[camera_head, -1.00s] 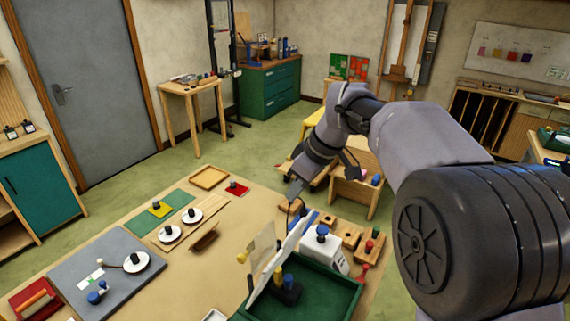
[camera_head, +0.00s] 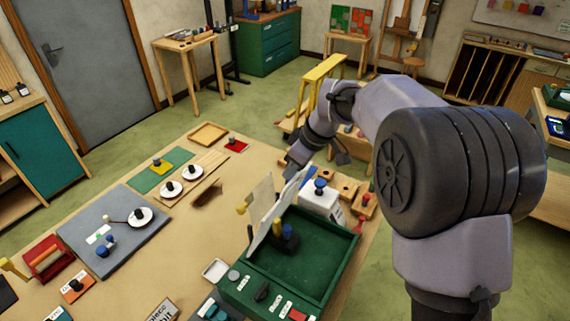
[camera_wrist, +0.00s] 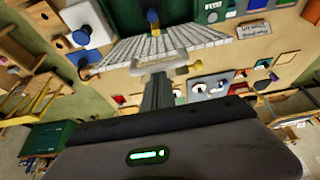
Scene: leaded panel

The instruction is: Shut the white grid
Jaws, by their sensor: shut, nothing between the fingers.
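The white grid (camera_wrist: 150,48) is a panel of small cells, seen in the wrist view just beyond my gripper. A pale handle bar (camera_wrist: 168,66) runs along its near edge. In the head view the white grid (camera_head: 279,212) stands raised and tilted, nearly edge-on, at the left side of an open green box (camera_head: 330,225). My gripper (camera_wrist: 158,82) is shut and empty, with its fingers close to the handle bar; I cannot tell whether they touch. In the head view my gripper (camera_head: 292,160) is beside the grid's upper end.
A cream sheet (camera_head: 261,198) with a yellow knob (camera_head: 241,208) stands left of the grid. A white block with a blue knob (camera_head: 320,190) and wooden blocks (camera_head: 347,187) stand behind the box. The table's middle left (camera_head: 215,225) has some bare room.

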